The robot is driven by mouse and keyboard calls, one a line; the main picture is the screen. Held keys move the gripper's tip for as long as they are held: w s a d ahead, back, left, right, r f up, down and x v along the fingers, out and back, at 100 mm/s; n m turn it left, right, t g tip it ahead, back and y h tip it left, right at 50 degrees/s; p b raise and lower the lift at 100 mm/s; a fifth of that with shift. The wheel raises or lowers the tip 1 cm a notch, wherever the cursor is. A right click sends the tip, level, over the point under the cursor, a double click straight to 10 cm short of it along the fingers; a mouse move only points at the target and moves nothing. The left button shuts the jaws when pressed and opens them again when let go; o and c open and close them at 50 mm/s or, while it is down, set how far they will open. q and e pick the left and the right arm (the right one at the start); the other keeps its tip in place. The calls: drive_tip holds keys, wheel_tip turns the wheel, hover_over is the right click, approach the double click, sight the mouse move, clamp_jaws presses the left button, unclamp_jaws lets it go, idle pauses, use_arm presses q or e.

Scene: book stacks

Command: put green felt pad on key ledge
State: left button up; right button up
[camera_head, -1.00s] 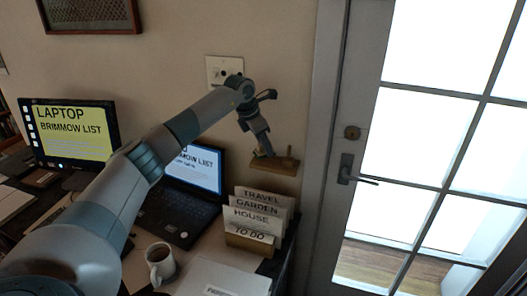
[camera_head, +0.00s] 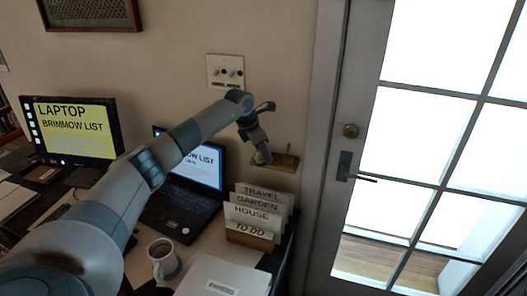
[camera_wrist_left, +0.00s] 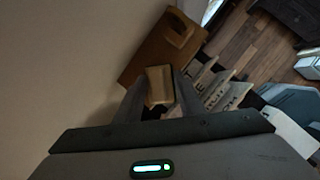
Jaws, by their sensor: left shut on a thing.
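The key ledge (camera_head: 288,161) is a small brown wooden shelf on the wall, left of the door frame. It also shows in the left wrist view (camera_wrist_left: 150,55), with a raised wooden piece on it. My left gripper (camera_head: 263,157) is at the ledge's left part, pointing down. In the left wrist view its fingers (camera_wrist_left: 158,95) are shut on a small tan block (camera_wrist_left: 159,84), which appears just in front of the ledge. I cannot tell whether the block touches the ledge. No clearly green pad can be made out. My right gripper is not in view.
Below the ledge stands a card holder (camera_head: 250,236) with several labelled cards. A laptop (camera_head: 185,200), a white mug (camera_head: 163,260) and a monitor (camera_head: 72,130) are on the desk. A door handle (camera_head: 346,168) is to the right. A wall plate (camera_head: 225,71) is above.

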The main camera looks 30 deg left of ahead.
use_arm(q)
drive_tip(key=shift+f, duration=0.2)
drive_tip(key=o, duration=1)
drive_tip(key=shift+r, duration=0.1)
drive_tip(key=shift+r, duration=0.15)
drive_tip(key=shift+s+r+b, duration=0.2)
drive_tip(key=shift+r+b, duration=0.1)
drive_tip(key=shift+r, duration=0.2)
drive_tip(key=shift+b+v, duration=1.65)
drive_tip(key=shift+v, duration=3.85)
